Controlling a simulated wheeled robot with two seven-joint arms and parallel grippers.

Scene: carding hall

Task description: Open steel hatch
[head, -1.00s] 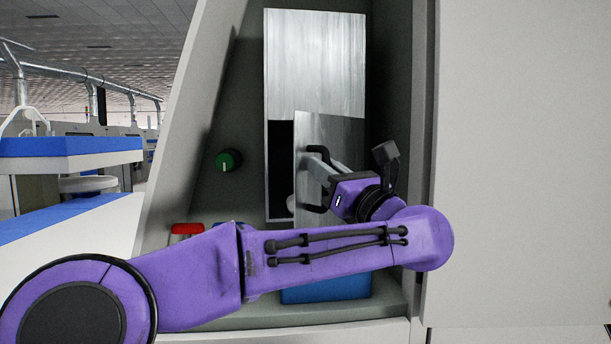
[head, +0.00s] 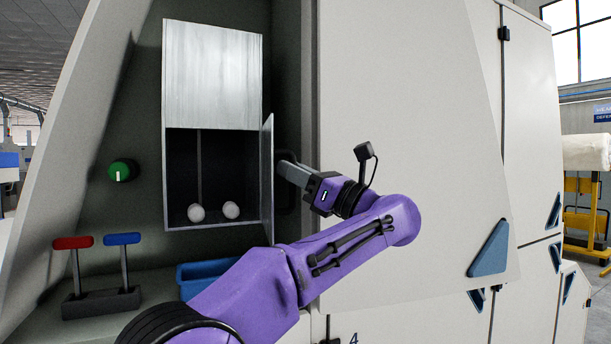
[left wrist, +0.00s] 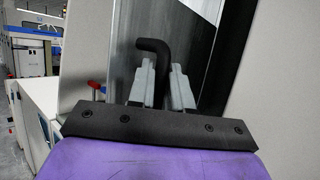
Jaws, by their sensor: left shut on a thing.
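The steel hatch (head: 267,180) stands swung open to the right, seen nearly edge-on in the head view. Behind it the lower compartment (head: 180,165) of the steel box is exposed, with two white balls (head: 231,210) on its floor. My left gripper (head: 284,172) is at the hatch's outer face, shut on its dark handle. In the left wrist view the black bent handle (left wrist: 154,47) rises between the two grey fingers (left wrist: 160,85), and the hatch face lies behind it. My right gripper is out of view.
A green knob (head: 122,170), a red lever (head: 73,242) and a blue lever (head: 122,239) sit left of the box. A blue bin (head: 200,278) is below, partly behind my arm. The grey machine wall (head: 400,100) stands close on the right.

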